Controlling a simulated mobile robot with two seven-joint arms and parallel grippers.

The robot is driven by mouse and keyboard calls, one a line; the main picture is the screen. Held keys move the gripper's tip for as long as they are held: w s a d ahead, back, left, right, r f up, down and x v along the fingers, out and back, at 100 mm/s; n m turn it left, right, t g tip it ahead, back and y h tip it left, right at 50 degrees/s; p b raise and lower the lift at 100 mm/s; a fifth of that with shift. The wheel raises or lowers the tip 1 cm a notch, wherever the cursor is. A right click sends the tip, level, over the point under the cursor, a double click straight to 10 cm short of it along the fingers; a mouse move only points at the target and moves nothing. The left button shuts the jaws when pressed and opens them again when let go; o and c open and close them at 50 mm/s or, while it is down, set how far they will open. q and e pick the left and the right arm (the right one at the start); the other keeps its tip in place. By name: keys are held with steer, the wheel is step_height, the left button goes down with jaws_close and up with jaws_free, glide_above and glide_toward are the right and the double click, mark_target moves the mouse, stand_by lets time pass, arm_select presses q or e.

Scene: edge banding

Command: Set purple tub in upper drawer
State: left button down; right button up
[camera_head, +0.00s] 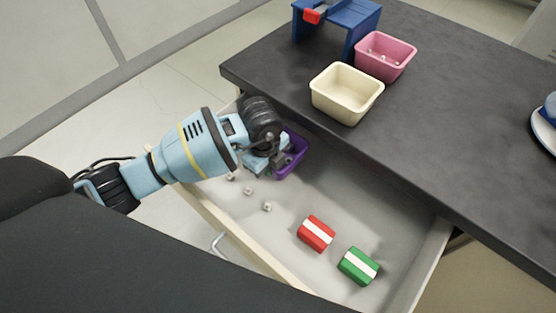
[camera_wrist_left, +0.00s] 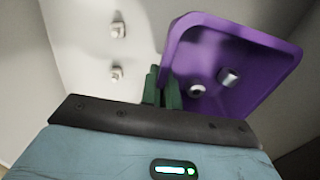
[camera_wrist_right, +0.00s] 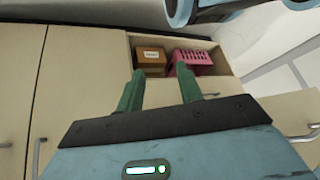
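The purple tub (camera_head: 295,158) is inside the open drawer (camera_head: 410,262), at its far left end near the worktop edge. It is partly hidden by my left gripper (camera_head: 268,162). In the left wrist view, the tub (camera_wrist_left: 262,50) holds a couple of small metal pieces. My left gripper's fingers (camera_wrist_left: 162,88) are close together, one on each side of the tub's wall. I cannot tell whether the tub touches the drawer floor. My right gripper (camera_wrist_right: 166,92) is open and empty, seen only in its wrist view, facing a cabinet.
The drawer also holds a red block (camera_head: 316,233), a green block (camera_head: 358,266) and several small pale pieces (camera_head: 267,207). On the dark worktop (camera_head: 440,110) stand a cream tub (camera_head: 346,93), a pink tub (camera_head: 385,56) and a blue stand (camera_head: 350,14). The drawer's middle is mostly clear.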

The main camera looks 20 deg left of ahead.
arm_select(q)
steer(key=w, duration=0.1)
steer(key=w+d, duration=0.1)
steer(key=w, duration=0.1)
steer(key=shift+w+d, duration=0.1)
steer(key=shift+d, duration=0.05)
steer(key=shift+f, duration=0.55)
steer(key=shift+f+b, duration=0.4)
steer(key=shift+f, duration=0.25)
steer(key=c, duration=1.6)
jaws_free()
steer(key=shift+c, duration=0.2)
step_height(320, 180, up, 13)
steer(key=s+p, duration=0.1)
steer(key=p, duration=0.1)
steer(key=shift+a+r, duration=0.15)
steer(key=shift+a, duration=0.05)
